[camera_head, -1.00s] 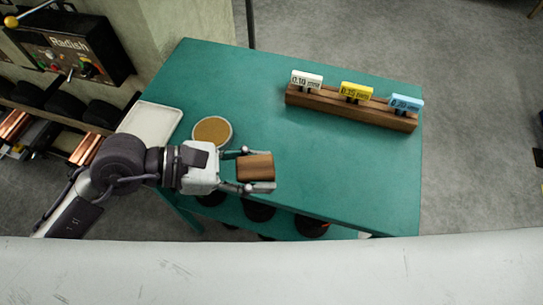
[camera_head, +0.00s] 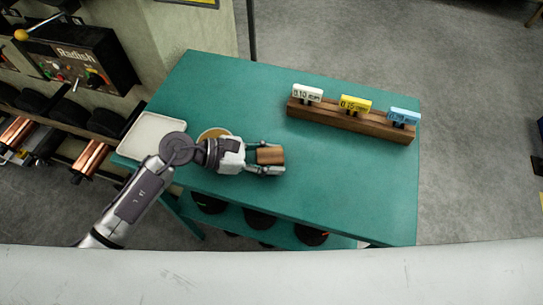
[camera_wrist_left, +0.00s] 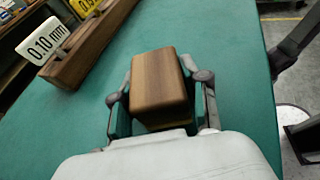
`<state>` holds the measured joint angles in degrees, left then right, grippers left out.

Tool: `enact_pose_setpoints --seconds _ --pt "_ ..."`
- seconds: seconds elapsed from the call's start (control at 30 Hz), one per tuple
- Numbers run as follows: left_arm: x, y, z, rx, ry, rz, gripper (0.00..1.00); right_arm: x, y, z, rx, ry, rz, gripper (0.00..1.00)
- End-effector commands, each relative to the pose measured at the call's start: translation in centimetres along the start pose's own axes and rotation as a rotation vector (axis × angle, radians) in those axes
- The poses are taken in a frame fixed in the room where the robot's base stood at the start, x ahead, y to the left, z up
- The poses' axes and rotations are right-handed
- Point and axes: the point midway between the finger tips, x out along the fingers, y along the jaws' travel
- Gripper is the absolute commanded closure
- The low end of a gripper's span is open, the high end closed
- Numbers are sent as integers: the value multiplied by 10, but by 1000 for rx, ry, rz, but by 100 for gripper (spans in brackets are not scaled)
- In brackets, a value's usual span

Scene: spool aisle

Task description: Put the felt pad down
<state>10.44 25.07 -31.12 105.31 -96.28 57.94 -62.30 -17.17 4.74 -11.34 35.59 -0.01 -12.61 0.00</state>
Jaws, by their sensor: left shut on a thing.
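A wooden rack (camera_head: 350,121) with white, yellow and blue labels stands at the back right. A round tan-topped dish (camera_head: 213,133), partly hidden by my arm, and a white tray (camera_head: 150,134) are at the left. The table's middle and right front are clear.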

Motion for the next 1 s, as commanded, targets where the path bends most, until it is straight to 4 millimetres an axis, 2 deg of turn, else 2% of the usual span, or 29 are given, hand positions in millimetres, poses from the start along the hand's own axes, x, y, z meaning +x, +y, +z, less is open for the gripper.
enact_pose_setpoints --seconds 0.47,0.5,0.6,0.63,1.0 --pt "4 0 -10 2 0 1 95 5 -1 1 -1 -1 -2 7" --pt "3 0 -9 1 0 1 50 4 -2 1 -1 -1 -2 7" --pt "3 0 -8 1 0 0 33 3 -3 1 -1 -1 -4 7" --pt "3 0 -8 1 0 0 30 3 -4 1 -1 -1 -5 7" --pt "1 0 -3 1 -1 0 30 -2 -6 0 -1 -1 -7 7"
